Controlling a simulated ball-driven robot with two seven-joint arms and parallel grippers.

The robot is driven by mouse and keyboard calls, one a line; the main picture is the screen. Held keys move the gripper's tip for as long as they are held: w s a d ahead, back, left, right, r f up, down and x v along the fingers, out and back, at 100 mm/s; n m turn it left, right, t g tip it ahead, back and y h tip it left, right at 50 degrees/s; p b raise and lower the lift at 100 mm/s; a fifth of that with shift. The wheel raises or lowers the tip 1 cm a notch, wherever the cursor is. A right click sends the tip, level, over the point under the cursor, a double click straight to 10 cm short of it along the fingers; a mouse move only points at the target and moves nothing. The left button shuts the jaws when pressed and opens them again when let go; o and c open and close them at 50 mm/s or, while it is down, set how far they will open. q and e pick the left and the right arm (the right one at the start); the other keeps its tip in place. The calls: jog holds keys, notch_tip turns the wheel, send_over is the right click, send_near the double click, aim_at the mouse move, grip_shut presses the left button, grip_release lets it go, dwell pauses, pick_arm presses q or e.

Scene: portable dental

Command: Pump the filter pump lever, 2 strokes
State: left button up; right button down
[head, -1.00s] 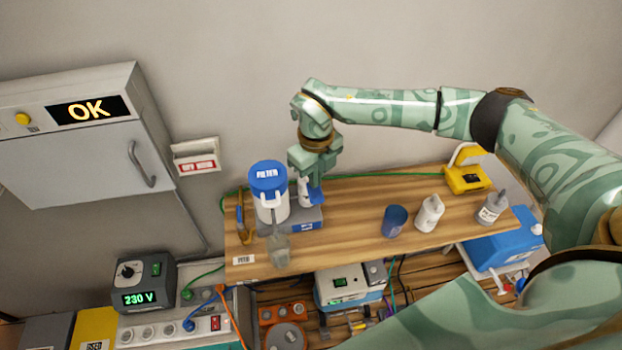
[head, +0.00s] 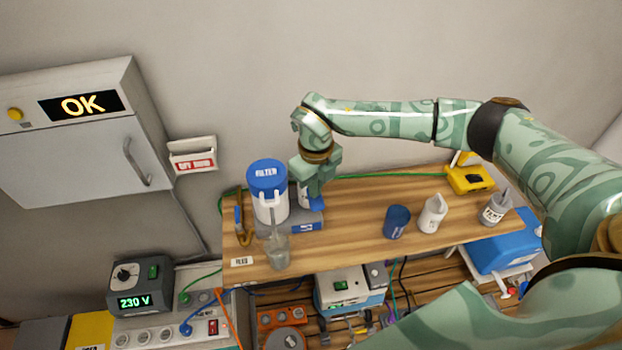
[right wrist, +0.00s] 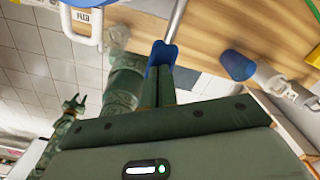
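The filter pump (head: 268,205) is a white canister with a blue lid marked FILTER, on a grey-blue base near the shelf's left end. Its lever has a blue grip (head: 317,204), just right of the canister; the grip also shows in the right wrist view (right wrist: 161,55). My right gripper (head: 313,190) is at this grip, its two fingers close together on it in the right wrist view (right wrist: 163,82). The fingers partly hide the lever. My left gripper (right wrist: 75,103) shows small at the left of the right wrist view, fingers apart and empty.
A clear cup (head: 278,250) stands in front of the canister. A blue cup (head: 397,222), a white bottle (head: 432,213) and a grey bottle (head: 495,208) stand to the right on the wooden shelf (head: 350,235). A yellow device (head: 470,180) is at the back right.

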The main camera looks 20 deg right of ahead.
jog(key=shift+f+b, duration=0.95)
jog(key=shift+f, duration=0.7)
jog(key=shift+r, duration=0.15)
notch_tip(320, 180, up, 5)
jog(key=p, duration=0.4)
jog(key=shift+r+p, duration=1.25)
jog(key=shift+p, duration=0.05)
notch_tip(320, 180, up, 5)
jog(key=p, duration=0.4)
